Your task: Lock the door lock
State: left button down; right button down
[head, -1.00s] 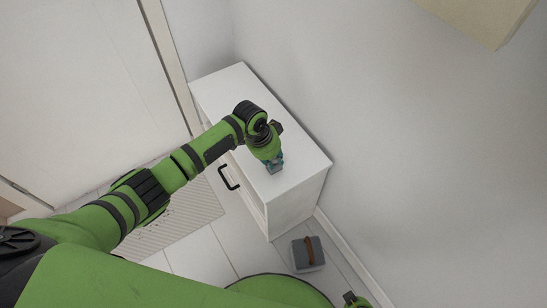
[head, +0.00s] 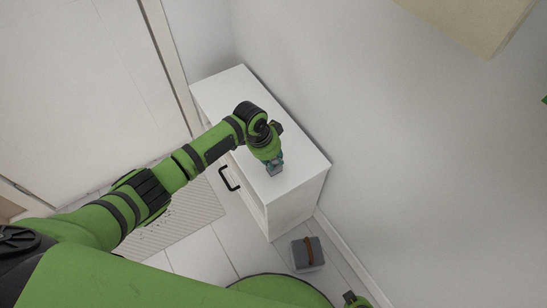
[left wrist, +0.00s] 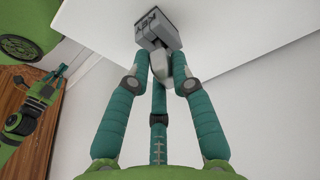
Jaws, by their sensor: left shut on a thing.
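My left gripper (head: 272,161) is over the top of a white cabinet. I cannot tell whether the block touches the cabinet top. A white door (head: 80,85) stands at the left of the head view; no lock is discernible on it. What looks like my right gripper (left wrist: 56,73) is small at the left of the left wrist view; its jaws are unclear.
The white cabinet (head: 222,88) stands against the wall, with a black handle (head: 229,178) on its front. A grey box with a brown strap (head: 307,254) is on the floor beside it. A light mat (head: 185,217) lies near the door. A pale beige box-like shape (head: 475,22) is at upper right.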

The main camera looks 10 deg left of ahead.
aim_at(274, 159)
pick_arm(q)
jog(key=shift+d, duration=0.1)
jog(key=shift+r, duration=0.15)
jog(key=shift+r+p, duration=2.4)
jog(key=shift+p, duration=0.3)
jog(key=shift+r, duration=0.1)
